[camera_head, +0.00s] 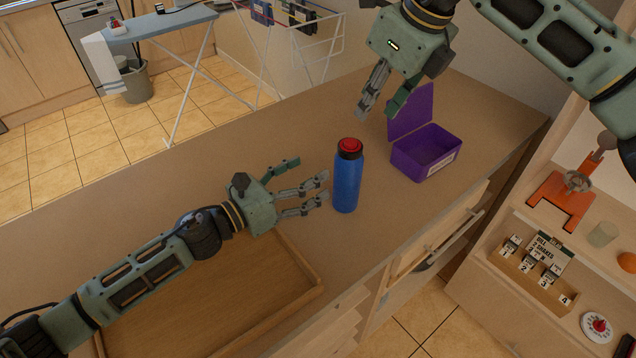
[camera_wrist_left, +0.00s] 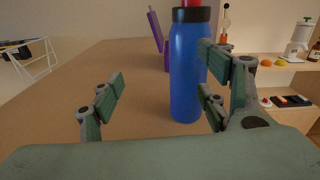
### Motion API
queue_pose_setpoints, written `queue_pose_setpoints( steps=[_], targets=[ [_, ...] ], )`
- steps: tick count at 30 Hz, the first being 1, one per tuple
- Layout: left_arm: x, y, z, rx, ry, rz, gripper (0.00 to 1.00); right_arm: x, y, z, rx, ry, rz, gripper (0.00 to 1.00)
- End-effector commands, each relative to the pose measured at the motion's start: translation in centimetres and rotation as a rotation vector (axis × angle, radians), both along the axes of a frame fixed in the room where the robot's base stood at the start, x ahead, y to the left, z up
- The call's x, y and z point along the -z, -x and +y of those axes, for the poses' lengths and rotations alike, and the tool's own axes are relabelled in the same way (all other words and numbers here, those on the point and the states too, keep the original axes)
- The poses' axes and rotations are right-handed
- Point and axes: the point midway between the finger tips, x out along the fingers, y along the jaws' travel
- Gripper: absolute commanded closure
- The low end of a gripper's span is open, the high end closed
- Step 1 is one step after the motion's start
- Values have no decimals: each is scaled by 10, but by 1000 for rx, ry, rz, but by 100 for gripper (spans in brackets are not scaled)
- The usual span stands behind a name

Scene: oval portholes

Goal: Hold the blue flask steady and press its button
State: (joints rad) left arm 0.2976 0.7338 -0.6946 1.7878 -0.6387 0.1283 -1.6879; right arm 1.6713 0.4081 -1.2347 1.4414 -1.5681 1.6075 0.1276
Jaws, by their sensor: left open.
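The blue flask (camera_head: 347,182) stands upright on the counter, with a black collar and a red button (camera_head: 350,145) on top. It also shows in the left wrist view (camera_wrist_left: 185,75), where its top is cut off by the frame edge. My left gripper (camera_head: 312,190) is open beside the flask, its fingers pointing at it; in the left wrist view (camera_wrist_left: 155,100) the flask is nearer the right-hand fingers, which overlap its right edge. My right gripper (camera_head: 378,105) is above and behind the flask, to its right, with its fingers pointing down and holding nothing visible.
An open purple box (camera_head: 410,165) with its lid up stands right of the flask. A wooden tray (camera_head: 310,290) lies under and in front of my left arm. A shelf with an orange stand (camera_head: 560,200) is at right. The counter (camera_head: 290,135) behind the flask is clear.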

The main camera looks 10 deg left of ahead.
Motion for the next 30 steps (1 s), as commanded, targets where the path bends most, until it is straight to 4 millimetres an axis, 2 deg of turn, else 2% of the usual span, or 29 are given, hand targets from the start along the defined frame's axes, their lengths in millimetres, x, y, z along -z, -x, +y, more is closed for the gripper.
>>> queue_pose_setpoints(
  steps=[1,3,8,21,30],
  targets=[
    [-1,8,-12,28,-15,-17,31,0,0,0,0,0,0,69],
    [-2,16,-23,57,-31,-38,31,0,0,0,0,0,0,69],
    [-3,19,-37,83,-45,-57,31,0,0,0,0,0,0,69],
    [-3,-21,-83,81,-45,-55,31,0,0,0,0,0,0,69],
    [-2,-28,-92,81,-46,-53,31,0,0,0,0,0,0,69]
  ],
)
